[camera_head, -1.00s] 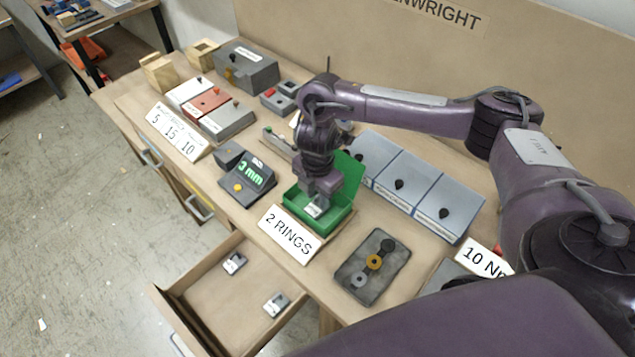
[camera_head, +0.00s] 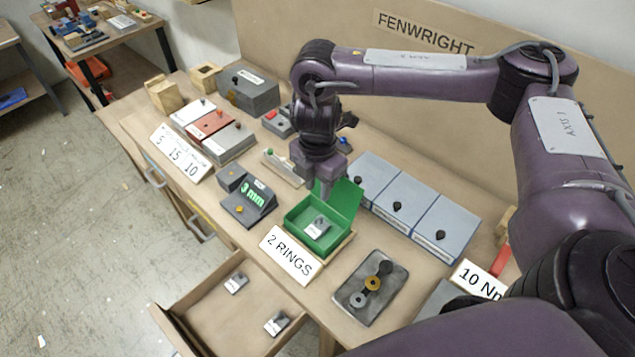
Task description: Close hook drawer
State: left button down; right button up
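An open drawer (camera_head: 178,323) juts from the front of the workbench at the lower left. Two small grey metal pieces (camera_head: 236,282) lie apart inside it; the other is nearer its right side (camera_head: 277,323). The drawer's front is partly cut off by the bottom edge. My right gripper (camera_head: 329,188) points down above the green box (camera_head: 348,238), with no piece visible at its fingers. The gap between its fingers is not clear. A similar grey piece (camera_head: 320,226) lies in the box. My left gripper is out of view.
A "2 RINGS" card (camera_head: 287,256) leans before the green box, above the drawer. A dark tray with rings (camera_head: 352,296) and blue-grey lidded boxes (camera_head: 407,192) stand to the right. Closed drawers with handles (camera_head: 200,228) lie farther left. The floor left of the bench is open.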

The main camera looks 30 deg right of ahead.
aim_at(208, 320)
jog(key=k+j, duration=0.5)
jog(key=k, duration=0.2)
jog(key=k+j, duration=0.5)
jog(key=k, duration=0.15)
